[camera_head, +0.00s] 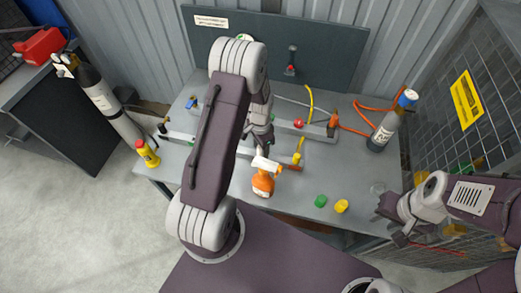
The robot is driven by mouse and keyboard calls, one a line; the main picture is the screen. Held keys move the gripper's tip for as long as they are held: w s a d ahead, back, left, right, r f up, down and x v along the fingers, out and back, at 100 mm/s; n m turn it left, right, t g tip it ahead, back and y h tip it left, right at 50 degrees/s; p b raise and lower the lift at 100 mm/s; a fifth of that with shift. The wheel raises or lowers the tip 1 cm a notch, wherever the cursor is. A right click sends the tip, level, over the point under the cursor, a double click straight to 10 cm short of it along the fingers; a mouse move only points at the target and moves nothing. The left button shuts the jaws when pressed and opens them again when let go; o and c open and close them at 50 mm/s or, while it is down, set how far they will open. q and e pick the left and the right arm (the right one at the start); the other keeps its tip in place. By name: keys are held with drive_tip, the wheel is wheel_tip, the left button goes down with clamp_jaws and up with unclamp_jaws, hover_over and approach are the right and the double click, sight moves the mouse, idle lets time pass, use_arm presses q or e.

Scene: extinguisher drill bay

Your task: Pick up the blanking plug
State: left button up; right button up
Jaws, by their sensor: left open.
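I cannot tell for sure which item is the blanking plug. A small green cap-like piece (320,201) and a small yellow one (341,206) lie apart on the front right of the grey bench (300,208). My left gripper (262,148) is open over the middle of the bench, just behind the orange spray bottle; its own arm partly hides it, and I see nothing held in it. My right gripper (388,222) is at the bench's right front edge, right of the yellow piece; its jaws are too unclear to read.
An orange spray bottle (263,184) with a white head stands near the front edge. A yellow bottle (147,153) is at the left edge.

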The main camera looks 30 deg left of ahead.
use_arm(q)
clamp_jaws()
drive_tip(key=shift+r, duration=0.1)
drive_tip(key=shift+r, duration=0.25)
drive_tip(key=r, duration=0.2)
drive_tip(key=d+r, duration=0.1)
drive_tip(key=r, duration=0.1)
drive_tip(key=shift+b, duration=0.35)
drive_tip(key=d+r, duration=0.6)
drive_tip(key=d, duration=0.4)
drive_tip(key=shift+s+d+r+b, duration=0.2)
drive_tip(key=shift+s+d+b, duration=0.1)
drive_tip(key=shift+b, duration=0.15)
